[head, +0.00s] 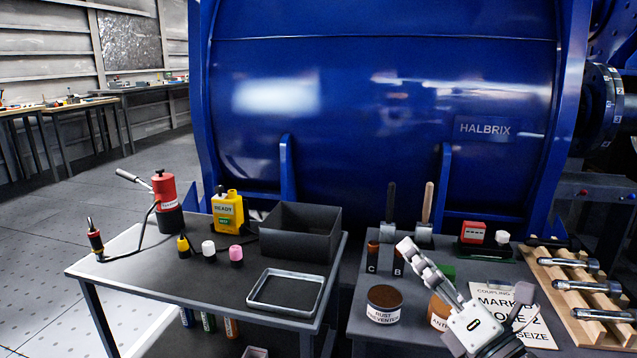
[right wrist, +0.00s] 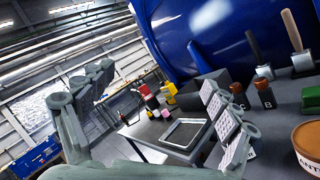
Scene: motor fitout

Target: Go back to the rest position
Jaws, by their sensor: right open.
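My right gripper (head: 465,268) is open and empty above the right-hand table (head: 368,342), its two fingers spread wide apart. In the head view it hides part of the "ANTI..." tin (head: 438,312) and of the printed sheet (head: 537,318). In the right wrist view the spread fingers of the gripper (right wrist: 155,85) show with nothing between them. My left gripper is in neither view.
A brown "RUST PREVENTER" tin (head: 384,303), bottles B and C, two brushes and a wooden rack (head: 570,280) crowd the right table. The left table holds a metal tray (head: 286,310), dark bin (head: 300,245), yellow bottle (head: 228,212) and red tool (head: 166,200). A blue machine (head: 380,60) stands behind.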

